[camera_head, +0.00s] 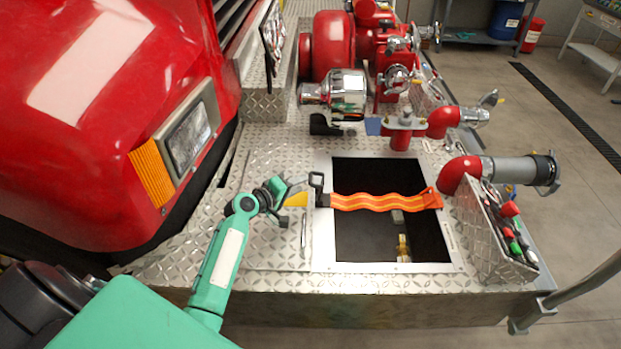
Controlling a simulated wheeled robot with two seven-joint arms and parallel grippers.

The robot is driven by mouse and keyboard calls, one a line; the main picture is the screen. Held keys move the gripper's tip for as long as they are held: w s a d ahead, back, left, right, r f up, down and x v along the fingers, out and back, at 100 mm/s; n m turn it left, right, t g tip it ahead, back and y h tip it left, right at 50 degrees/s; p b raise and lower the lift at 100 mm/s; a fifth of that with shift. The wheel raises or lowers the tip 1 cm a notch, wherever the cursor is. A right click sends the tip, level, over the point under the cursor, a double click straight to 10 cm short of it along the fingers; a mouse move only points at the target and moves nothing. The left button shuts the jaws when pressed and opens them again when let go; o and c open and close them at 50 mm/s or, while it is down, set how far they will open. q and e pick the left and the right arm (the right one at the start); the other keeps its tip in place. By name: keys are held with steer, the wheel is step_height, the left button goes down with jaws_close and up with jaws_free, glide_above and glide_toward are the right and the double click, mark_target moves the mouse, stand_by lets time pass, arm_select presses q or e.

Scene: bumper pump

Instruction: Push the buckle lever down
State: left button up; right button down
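An orange strap (385,202) with yellow stripes lies across the dark square opening in the diamond-plate bumper. At its left end is a dark buckle (323,200) by the opening's left rim. The buckle lever (316,181), a dark loop-shaped piece, stands raised above the buckle. My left gripper (301,184) comes in from the left, with its fingertips close to the left side of the lever. I cannot tell whether they touch it. The fingers are small and overlap from this angle, so their opening is unclear. My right gripper is not in view.
The red truck front (110,110) with a headlight stands close on the left. A chrome fitting (347,92) and red pump pipes are behind the opening. A capped grey outlet (525,170) and a tool pocket (495,235) are on the right. Bare plate lies in front.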

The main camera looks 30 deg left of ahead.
mark_target(311, 178)
arm_select(q)
steer(key=x, duration=0.5)
steer(key=shift+w+d+f, duration=0.1)
steer(key=shift+w+d, duration=0.05)
steer(key=shift+w, duration=0.2)
